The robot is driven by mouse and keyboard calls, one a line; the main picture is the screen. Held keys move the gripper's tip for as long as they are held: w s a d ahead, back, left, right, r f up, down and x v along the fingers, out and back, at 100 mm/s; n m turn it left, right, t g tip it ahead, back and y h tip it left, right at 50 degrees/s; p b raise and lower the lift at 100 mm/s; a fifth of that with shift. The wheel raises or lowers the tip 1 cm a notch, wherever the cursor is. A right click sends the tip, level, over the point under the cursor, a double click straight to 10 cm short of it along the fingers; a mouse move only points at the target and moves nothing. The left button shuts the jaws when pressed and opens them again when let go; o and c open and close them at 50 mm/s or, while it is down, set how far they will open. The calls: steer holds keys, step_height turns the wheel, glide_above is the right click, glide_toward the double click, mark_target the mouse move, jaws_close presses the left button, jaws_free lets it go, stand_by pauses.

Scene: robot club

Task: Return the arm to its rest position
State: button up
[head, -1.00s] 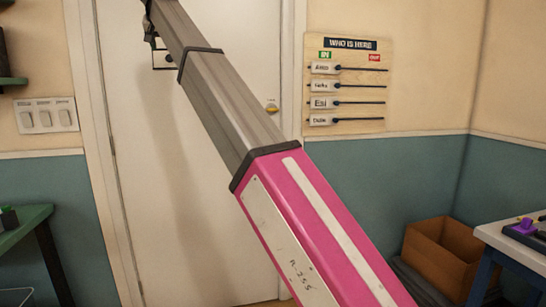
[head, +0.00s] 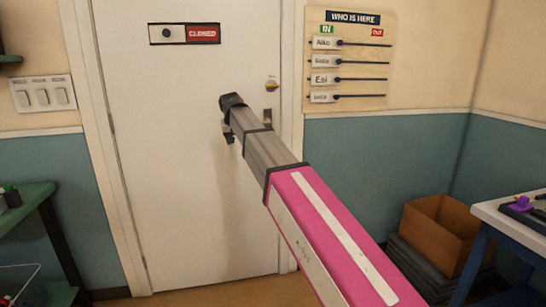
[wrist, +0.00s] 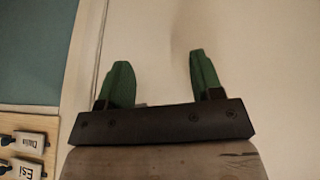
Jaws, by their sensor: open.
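My arm, pink with a grey forward part, reaches up and left from the lower right of the head view. Its end is in front of the white door (head: 165,180). My gripper (wrist: 158,82) shows in the wrist view with two green fingers spread apart and nothing between them. The pale door surface lies beyond the fingers. In the head view the fingers are mostly hidden by the arm's end, and I cannot tell how far they are from the door.
A sign reading "CLOSED" (head: 184,34) is on the door. The "WHO IS HERE" board (head: 360,88) hangs to its right. A cardboard box (head: 437,238) and a white-topped table (head: 492,212) stand at right. A green shelf (head: 28,200) is at left.

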steer(key=s+d+f+g, duration=0.1)
steer(key=s+d+f, duration=0.2)
steer(key=d+f, duration=0.5)
steer(key=s+d+f+m+g, duration=0.1)
steer(key=s+d+f, duration=0.3)
steer(key=f, duration=0.5)
steer(key=s+d+f+g, duration=0.1)
steer(key=s+d+f, duration=0.1)
steer(key=d+f, duration=0.65)
steer(key=s+d+f+g, duration=0.1)
steer(key=s+d+f, duration=0.5)
steer(key=s+f, duration=0.2)
steer(key=s+d+f+m+g, duration=0.1)
steer(key=s+d+f, duration=0.6)
steer(key=s+f, duration=0.2)
steer(key=shift+s+d, duration=0.3)
steer(key=shift+s, duration=0.25)
steer(key=shift+f, duration=0.1)
steer(key=shift+c, duration=0.2)
